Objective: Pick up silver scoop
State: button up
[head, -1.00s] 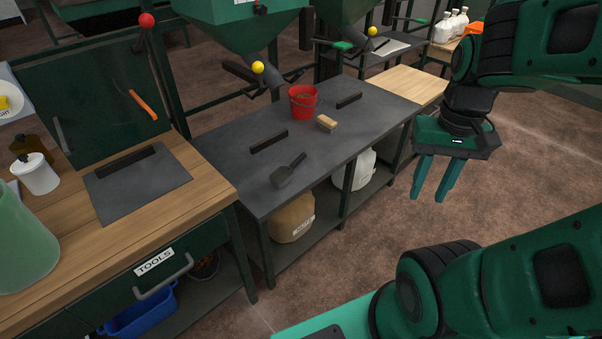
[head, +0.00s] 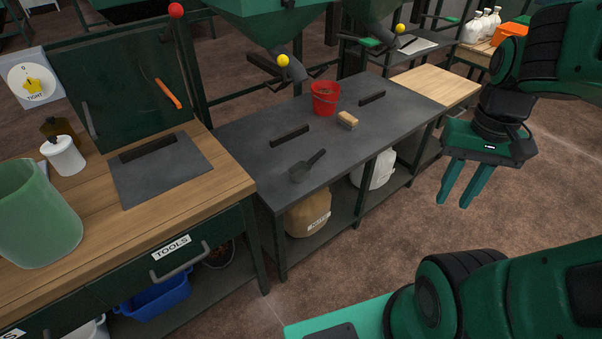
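The scoop (head: 302,172) is dark grey in this light. It lies on the near left part of the dark grey worktop, its handle pointing up and to the right. My gripper (head: 454,206) hangs at the right of the picture, over the open floor and well apart from the scoop. Its two green fingers point down with a gap between them, and nothing is held.
A red bucket (head: 325,104), a tan brush-like block (head: 347,120) and dark bars (head: 289,136) sit on the dark worktop (head: 250,140). Green hoppers (head: 285,30) hang above its back. A wooden bench with a green container (head: 38,222) stands left. Brown floor (head: 400,235) lies clear in front.

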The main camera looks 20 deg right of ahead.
aim_at(298, 172)
jog(key=k, duration=0.6)
jog(key=u, duration=0.4)
jog(key=i, duration=1.4)
jog(key=z, duration=0.35)
